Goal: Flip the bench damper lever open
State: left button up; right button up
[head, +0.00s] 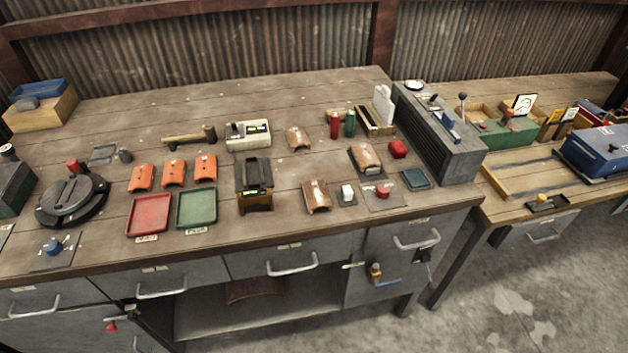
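A long grey ribbed box (440,135) stands at the right end of the main bench. A small blue part (447,119), which looks like a lever or handle, sits on its top. A thin lever with a dark ball knob (462,97) stands upright by a green box (508,131) just beyond it. I cannot tell for certain which of these is the damper lever, or whether it is open or shut. Neither of my grippers is in view.
The wooden bench (330,95) holds a red tray (148,215), a green tray (197,208), several curved tiles (174,173), a black round turntable (72,200) and a red button (383,191). A second bench with a blue box (600,150) stands right.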

aim_at(430, 276)
jog(key=z, duration=1.05)
